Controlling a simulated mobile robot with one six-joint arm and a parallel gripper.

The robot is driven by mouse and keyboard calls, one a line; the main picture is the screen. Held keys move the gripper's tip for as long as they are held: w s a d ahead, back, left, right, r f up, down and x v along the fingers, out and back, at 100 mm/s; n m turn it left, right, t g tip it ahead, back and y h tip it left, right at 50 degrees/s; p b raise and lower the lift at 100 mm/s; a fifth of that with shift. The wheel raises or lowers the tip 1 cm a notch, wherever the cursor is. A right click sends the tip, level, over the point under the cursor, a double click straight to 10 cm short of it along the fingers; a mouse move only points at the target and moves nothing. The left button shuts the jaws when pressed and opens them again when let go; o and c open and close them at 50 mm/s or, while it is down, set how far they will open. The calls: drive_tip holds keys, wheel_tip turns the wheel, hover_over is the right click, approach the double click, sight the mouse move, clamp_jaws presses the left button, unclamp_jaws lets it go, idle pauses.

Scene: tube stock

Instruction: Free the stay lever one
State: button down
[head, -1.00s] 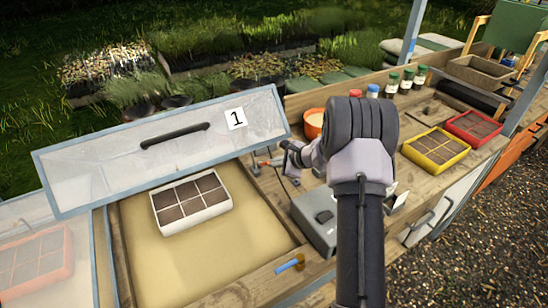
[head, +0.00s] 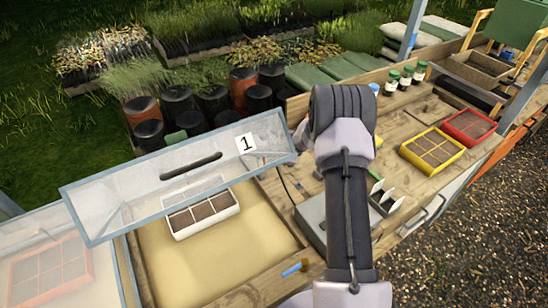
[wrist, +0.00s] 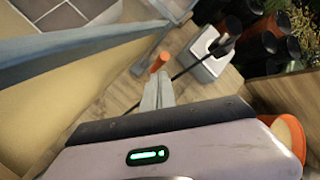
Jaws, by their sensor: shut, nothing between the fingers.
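Lid number 1 (head: 165,185), clear with a blue frame and a dark handle, is tilted up over a sand-coloured bed. In the wrist view, a short orange knob (wrist: 160,62), which looks like the stay lever's end, stands just beyond my fingertips. A thin dark rod (wrist: 185,68) passes close by. My gripper (wrist: 157,92) is shut and empty, its fingers pointing at the knob; I cannot tell if they touch it. In the head view my arm hides the gripper and the lever.
A white seed tray (head: 205,214) lies under the lid. A grey box (head: 312,218) is beside my arm. Yellow (head: 435,151) and red (head: 470,125) trays stand at right. In the wrist view, an orange pot (wrist: 292,135) is close at my gripper's right.

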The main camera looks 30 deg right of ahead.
drive_tip(key=shift+r+p, duration=0.4)
drive_tip(key=shift+r, duration=0.35)
wheel_tip(320, 180, up, 10)
drive_tip(key=s+d+p, duration=0.1)
drive_tip(key=d+p, duration=0.1)
drive_tip(key=p, duration=0.4)
drive_tip(key=shift+f, duration=0.15)
